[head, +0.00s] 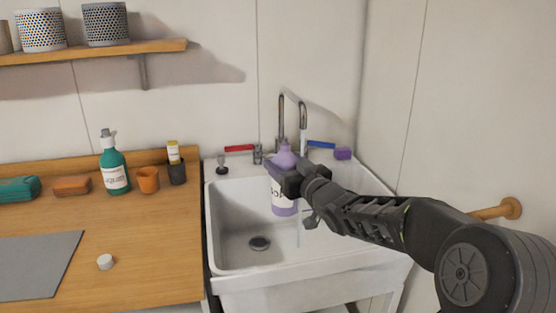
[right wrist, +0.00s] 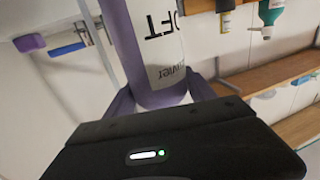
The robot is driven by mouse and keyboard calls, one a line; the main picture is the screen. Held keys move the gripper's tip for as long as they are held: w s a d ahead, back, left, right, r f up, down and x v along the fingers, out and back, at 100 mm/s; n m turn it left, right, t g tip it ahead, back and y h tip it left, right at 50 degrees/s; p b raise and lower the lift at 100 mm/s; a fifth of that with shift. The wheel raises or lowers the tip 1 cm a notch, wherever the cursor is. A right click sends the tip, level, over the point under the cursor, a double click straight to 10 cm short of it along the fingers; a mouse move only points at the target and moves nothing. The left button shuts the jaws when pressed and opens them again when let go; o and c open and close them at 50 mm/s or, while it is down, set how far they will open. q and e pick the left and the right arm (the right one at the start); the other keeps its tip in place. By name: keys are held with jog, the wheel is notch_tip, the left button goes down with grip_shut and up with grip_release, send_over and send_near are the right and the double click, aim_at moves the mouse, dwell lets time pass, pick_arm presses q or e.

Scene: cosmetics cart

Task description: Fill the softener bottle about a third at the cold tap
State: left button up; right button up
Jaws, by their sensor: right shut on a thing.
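The purple softener bottle (head: 284,207) with a white label is upright over the white sink basin (head: 228,210), beneath the tap spout (head: 303,118). My right gripper (head: 288,184) is shut on it from the right; the right wrist view shows the bottle (right wrist: 160,65) between the fingers (right wrist: 160,100). The bottle's mouth is hard to make out. The blue cold lever (head: 320,144) is at the right of the tap. A thin pale line (head: 298,232), apparently running water, shows below my gripper, just right of the bottle. The water level inside cannot be seen. My left gripper is out of view.
A red lever (head: 238,148), a black stopper (head: 222,168) and a purple sponge (head: 343,153) are on the sink's back ledge. A white cap (head: 105,262) lies on the wooden counter (head: 150,235) at left. A green bottle (head: 115,175) and cups stand behind it.

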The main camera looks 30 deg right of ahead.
jog(key=shift+w+d+f+p, duration=0.2)
jog(key=shift+w+d+f, duration=0.2)
jog(key=shift+d, duration=0.35)
jog(key=shift+w+d+f+p, duration=0.15)
jog(key=shift+w+d+f, duration=0.2)
jog(key=shift+d, duration=0.35)
jog(key=shift+w+d+f+p, duration=0.2)
jog(key=shift+w+d+f, duration=0.15)
jog(key=shift+d, duration=0.5)
jog(key=d+p, duration=0.1)
jog(key=w+d, duration=0.1)
jog(key=d+p, duration=0.1)
jog(key=shift+w+d+p, duration=0.25)
jog(key=shift+w+p, duration=0.05)
dwell(0.3)
